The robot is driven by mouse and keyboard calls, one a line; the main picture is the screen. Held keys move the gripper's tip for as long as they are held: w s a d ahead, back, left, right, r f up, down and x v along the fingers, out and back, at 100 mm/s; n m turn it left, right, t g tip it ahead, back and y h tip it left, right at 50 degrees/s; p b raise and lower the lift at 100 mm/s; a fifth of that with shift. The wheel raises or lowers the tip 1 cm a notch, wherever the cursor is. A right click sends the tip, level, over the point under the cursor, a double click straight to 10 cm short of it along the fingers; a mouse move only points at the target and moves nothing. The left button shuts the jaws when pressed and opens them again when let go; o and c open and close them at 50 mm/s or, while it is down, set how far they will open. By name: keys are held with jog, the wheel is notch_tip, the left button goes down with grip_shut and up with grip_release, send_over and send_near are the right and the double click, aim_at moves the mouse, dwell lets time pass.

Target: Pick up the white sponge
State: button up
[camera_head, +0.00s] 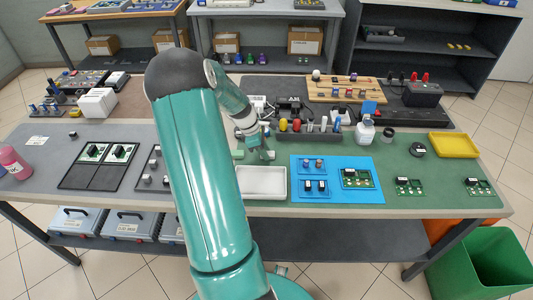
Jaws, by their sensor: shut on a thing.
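My gripper (262,154) is at the middle of the workbench, just behind a shallow white tray (262,194). It is small in this view and partly hidden by my teal arm. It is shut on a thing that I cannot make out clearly. Pale green pieces (238,155) show beside the gripper; I cannot tell what they are. I cannot pick out a white sponge with certainty. The white tray looks empty, and my arm covers its left end.
A blue mat (337,192) with circuit boards lies right of the tray. A rack of coloured-handled tools (310,137) stands behind the gripper. A white bottle (365,130) and yellow tray (455,145) are farther right. A pink bottle (13,162) stands far left. A green bin (482,262) is on the floor.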

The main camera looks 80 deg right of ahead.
aim_at(270, 153)
jog(key=shift+r, duration=0.1)
jog(key=shift+r, duration=0.5)
notch_tip(270, 153, up, 2)
jog(key=shift+r, duration=0.15)
jog(key=w+d+r, duration=0.9)
jog(key=d, duration=0.1)
jog(key=shift+d+r, duration=0.25)
jog(key=shift+d, duration=0.1)
